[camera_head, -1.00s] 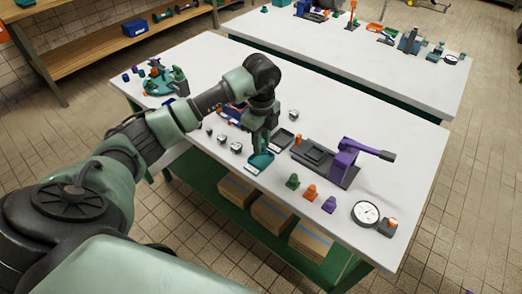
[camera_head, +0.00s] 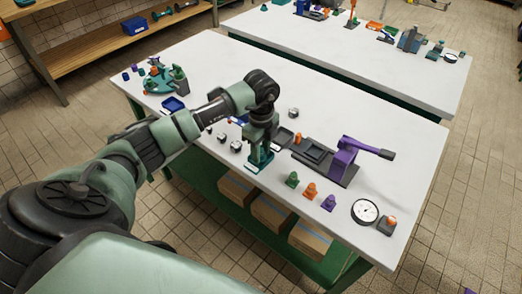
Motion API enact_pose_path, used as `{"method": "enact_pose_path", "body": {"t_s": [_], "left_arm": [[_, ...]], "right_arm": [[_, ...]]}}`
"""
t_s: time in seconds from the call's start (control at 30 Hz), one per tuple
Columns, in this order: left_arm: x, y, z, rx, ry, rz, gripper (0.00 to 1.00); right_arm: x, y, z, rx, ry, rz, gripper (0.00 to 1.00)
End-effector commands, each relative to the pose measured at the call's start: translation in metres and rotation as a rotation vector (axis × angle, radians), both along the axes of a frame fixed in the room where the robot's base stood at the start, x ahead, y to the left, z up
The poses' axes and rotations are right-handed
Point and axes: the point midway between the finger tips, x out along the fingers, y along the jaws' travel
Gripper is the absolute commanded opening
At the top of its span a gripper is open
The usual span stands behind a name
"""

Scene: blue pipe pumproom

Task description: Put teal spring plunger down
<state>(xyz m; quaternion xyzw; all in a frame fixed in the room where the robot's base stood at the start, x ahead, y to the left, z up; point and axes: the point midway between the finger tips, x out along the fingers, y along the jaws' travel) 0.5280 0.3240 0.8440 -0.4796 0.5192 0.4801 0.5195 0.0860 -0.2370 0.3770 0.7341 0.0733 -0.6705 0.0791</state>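A small white label or part shows at the tray's front edge. My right gripper is not in view.
Right of the tray stand a green piece (camera_head: 292,180), an orange piece (camera_head: 310,190) and a purple piece (camera_head: 328,203). A purple-handled clamp (camera_head: 345,158), a dial gauge (camera_head: 364,212) and a dark tray (camera_head: 284,137) are near. Small metal parts (camera_head: 236,146) lie left.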

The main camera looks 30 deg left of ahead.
Motion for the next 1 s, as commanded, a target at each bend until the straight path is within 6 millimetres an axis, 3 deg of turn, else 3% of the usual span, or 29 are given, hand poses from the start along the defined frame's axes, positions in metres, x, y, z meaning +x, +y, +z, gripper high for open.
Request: {"method": "enact_pose_path", "body": {"t_s": [0.17,0.63,0.8,1.0], "left_arm": [[0.001,0.0,0.014,0.0,-0.005,0.0,0.33],[0.001,0.0,0.106,0.0,-0.004,0.0,0.33],[0.0,0.0,0.121,0.0,-0.002,0.0,0.33],[0.0,0.0,0.124,0.0,0.0,0.0,0.33]], "right_arm": [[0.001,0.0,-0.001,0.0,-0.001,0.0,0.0],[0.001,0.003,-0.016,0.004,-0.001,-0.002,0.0],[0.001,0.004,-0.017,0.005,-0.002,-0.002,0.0],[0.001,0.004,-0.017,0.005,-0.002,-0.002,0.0]]}}
